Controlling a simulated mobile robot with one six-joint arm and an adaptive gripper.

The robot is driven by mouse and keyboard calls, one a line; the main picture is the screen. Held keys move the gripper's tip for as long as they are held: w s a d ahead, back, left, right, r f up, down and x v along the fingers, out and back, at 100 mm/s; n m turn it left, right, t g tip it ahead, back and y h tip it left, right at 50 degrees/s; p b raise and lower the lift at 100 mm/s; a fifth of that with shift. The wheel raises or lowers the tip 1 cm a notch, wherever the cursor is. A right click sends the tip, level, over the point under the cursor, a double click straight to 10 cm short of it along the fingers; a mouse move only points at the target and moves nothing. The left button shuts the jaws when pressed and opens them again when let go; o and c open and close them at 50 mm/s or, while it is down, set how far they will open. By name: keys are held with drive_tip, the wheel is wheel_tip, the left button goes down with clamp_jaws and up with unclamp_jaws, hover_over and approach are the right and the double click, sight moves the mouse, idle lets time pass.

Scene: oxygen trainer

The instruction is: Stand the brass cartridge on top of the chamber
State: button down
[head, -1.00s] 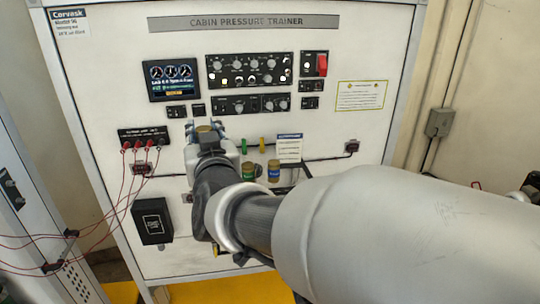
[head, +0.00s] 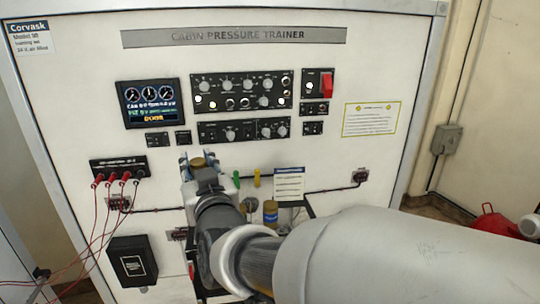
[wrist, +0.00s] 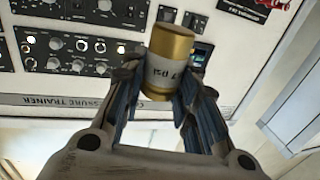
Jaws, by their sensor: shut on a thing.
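The brass cartridge (wrist: 170,46) is between the two fingers of my gripper (wrist: 162,88) in the wrist view. It has a grey label band with "7 psi" and a gold end. My gripper is shut on it. In the head view its brass end (head: 198,162) shows between the fingertips of my gripper (head: 199,159), in front of the white panel, below the black control units. I cannot make out the chamber in these frames; my arm covers much of the lower middle of the panel.
A blue-banded cartridge (head: 270,212) stands right of my gripper, near a white card (head: 289,184). Green (head: 236,179) and yellow (head: 257,178) pieces are close beside my gripper. Red leads (head: 92,225) hang at left, near a black box (head: 132,261).

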drive_tip(key=f, duration=0.8)
drive_tip(key=f+b, duration=0.1)
drive_tip(key=f, duration=0.3)
drive_tip(key=shift+w+f, duration=0.25)
drive_tip(key=shift+f, duration=0.1)
drive_tip(key=shift+f+b, duration=0.15)
drive_tip(key=shift+b, duration=0.15)
drive_tip(key=c, duration=1.2)
unclamp_jaws()
drive_tip(key=shift+c, duration=0.2)
